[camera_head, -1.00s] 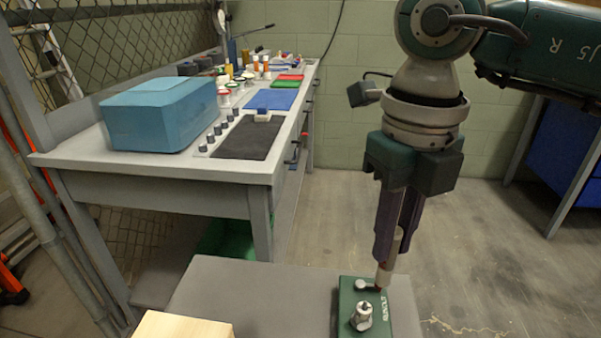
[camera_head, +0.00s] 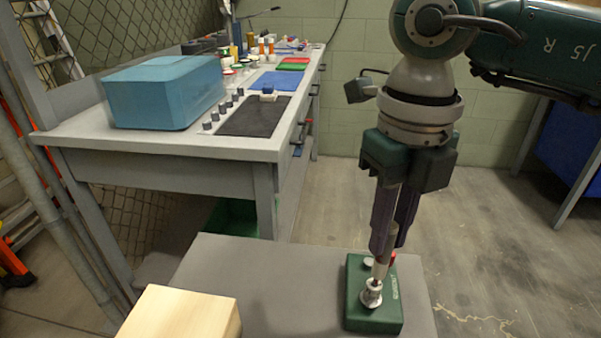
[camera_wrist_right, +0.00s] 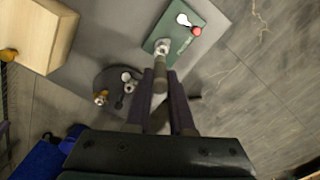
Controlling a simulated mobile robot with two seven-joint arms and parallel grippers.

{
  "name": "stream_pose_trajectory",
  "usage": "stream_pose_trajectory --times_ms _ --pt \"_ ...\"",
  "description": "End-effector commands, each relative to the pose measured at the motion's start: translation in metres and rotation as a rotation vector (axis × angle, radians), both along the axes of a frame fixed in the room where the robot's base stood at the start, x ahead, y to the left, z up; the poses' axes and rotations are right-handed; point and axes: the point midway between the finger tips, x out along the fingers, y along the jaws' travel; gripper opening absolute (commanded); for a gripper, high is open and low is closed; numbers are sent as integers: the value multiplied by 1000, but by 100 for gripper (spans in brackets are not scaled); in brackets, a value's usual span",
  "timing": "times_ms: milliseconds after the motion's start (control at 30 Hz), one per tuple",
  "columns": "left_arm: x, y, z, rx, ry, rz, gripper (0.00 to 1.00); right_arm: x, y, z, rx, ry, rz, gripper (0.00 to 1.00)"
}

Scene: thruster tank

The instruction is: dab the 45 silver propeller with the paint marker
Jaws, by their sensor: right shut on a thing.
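My right gripper (camera_head: 392,240) points down from the upper right and is shut on a slim grey-brown paint marker (camera_head: 381,268). Between the fingers the marker also shows in the right wrist view (camera_wrist_right: 160,80). A green block (camera_head: 375,316) with white lettering lies on the grey surface. A small silver piece, likely the propeller (camera_head: 371,294), stands upright on it, also in the right wrist view (camera_wrist_right: 162,46). The marker's lower end is at the silver piece's top; I cannot tell whether they touch. Beside it on the block are a pale round-ended piece and a red knob (camera_wrist_right: 196,31). My left gripper is out of view.
A pale wooden block (camera_head: 180,315) lies left on the grey surface (camera_head: 225,255). A dark round tray (camera_wrist_right: 112,78) with small metal parts shows in the wrist view. A workbench (camera_head: 170,165) with a blue box (camera_head: 165,92) stands behind left. Floor to the right is open.

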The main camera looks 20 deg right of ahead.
Motion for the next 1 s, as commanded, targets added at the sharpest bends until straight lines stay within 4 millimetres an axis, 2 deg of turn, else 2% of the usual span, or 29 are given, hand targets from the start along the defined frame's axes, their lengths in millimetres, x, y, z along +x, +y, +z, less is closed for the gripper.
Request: stream_pose_trajectory --times_ms 1000 --pt "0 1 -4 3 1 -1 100 -1 0 -6 0 0 0 0"
